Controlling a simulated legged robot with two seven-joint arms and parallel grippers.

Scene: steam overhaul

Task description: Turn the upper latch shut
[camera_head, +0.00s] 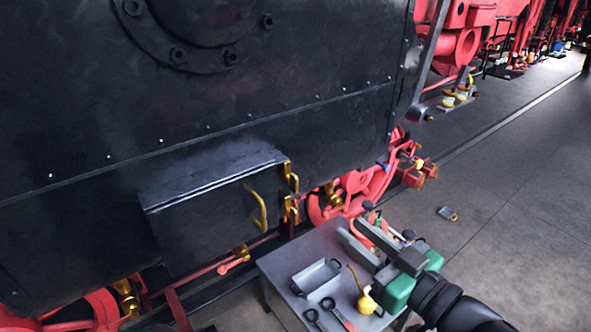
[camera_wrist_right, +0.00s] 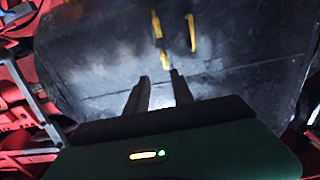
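A dark box (camera_head: 205,215) is fixed to the side of the black locomotive body, with a brass handle (camera_head: 258,208) on its front. At its right edge sit the brass upper latch (camera_head: 291,178) and a lower brass latch (camera_head: 290,209). My right gripper (camera_head: 350,228) is to the right of the latches and apart from them, above the grey table. In the right wrist view its two fingers (camera_wrist_right: 160,85) are spread, with nothing between them. Brass latch pieces (camera_wrist_right: 157,25) and the handle (camera_wrist_right: 192,33) show beyond the fingertips. My left gripper is out of view.
The small grey table (camera_head: 285,262) stands below my right gripper. It holds a grey tray (camera_head: 316,277), a yellow oil can (camera_head: 367,303) and some tools (camera_head: 337,313). Red wheels and rods (camera_head: 358,190) lie behind. The floor at the right (camera_head: 500,230) is mostly clear.

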